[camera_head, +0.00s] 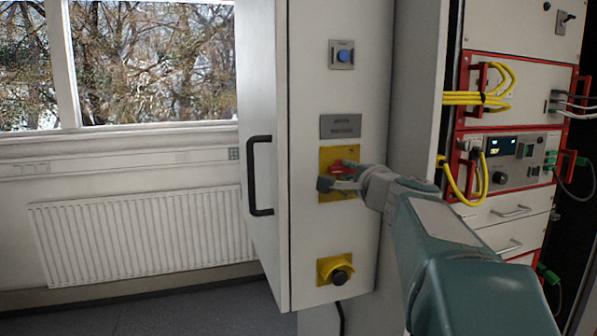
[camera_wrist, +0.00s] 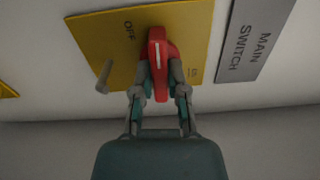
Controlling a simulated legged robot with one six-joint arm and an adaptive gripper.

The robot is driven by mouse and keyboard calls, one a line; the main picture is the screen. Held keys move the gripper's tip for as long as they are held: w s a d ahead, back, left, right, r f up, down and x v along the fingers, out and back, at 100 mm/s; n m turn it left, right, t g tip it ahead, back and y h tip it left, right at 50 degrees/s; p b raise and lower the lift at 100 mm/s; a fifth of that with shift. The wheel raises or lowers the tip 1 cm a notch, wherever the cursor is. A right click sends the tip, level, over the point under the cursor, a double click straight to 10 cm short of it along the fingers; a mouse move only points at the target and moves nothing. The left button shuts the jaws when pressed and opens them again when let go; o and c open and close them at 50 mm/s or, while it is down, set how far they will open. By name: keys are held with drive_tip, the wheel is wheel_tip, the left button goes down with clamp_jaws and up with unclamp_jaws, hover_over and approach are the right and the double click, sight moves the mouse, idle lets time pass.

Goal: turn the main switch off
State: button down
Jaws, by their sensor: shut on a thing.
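The main switch is a red rotary handle (camera_wrist: 158,62) with a white line on a yellow plate (camera_wrist: 110,50). In the wrist view the plate shows the word OFF to the left of the handle and partly hidden lettering to its right. A grey label (camera_wrist: 257,38) beside the plate reads MAIN SWITCH. My gripper (camera_wrist: 160,85) is shut on the red handle, one finger on each side. In the head view my gripper (camera_head: 345,183) covers part of the red handle (camera_head: 343,167) and the yellow plate (camera_head: 338,154).
The switch sits on a tall light-grey cabinet (camera_head: 310,240). A blue button (camera_head: 344,56) is above and a black knob on a yellow mount (camera_head: 336,268) below. A black door handle (camera_head: 258,175) is to the left. A rack with yellow cables (camera_head: 490,97) stands to the right.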

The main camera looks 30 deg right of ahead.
drive_tip(key=shift+f+n, duration=0.2)
drive_tip(key=shift+n, duration=0.2)
drive_tip(key=c, duration=0.7)
unclamp_jaws()
drive_tip(key=shift+w, duration=0.15)
drive_tip(key=shift+o, duration=0.2)
drive_tip(key=shift+r, duration=0.1)
drive_tip(key=shift+a, duration=0.1)
drive_tip(key=shift+s, duration=0.5)
drive_tip(key=v, duration=0.6)
drive_tip(key=shift+s+a, duration=0.25)
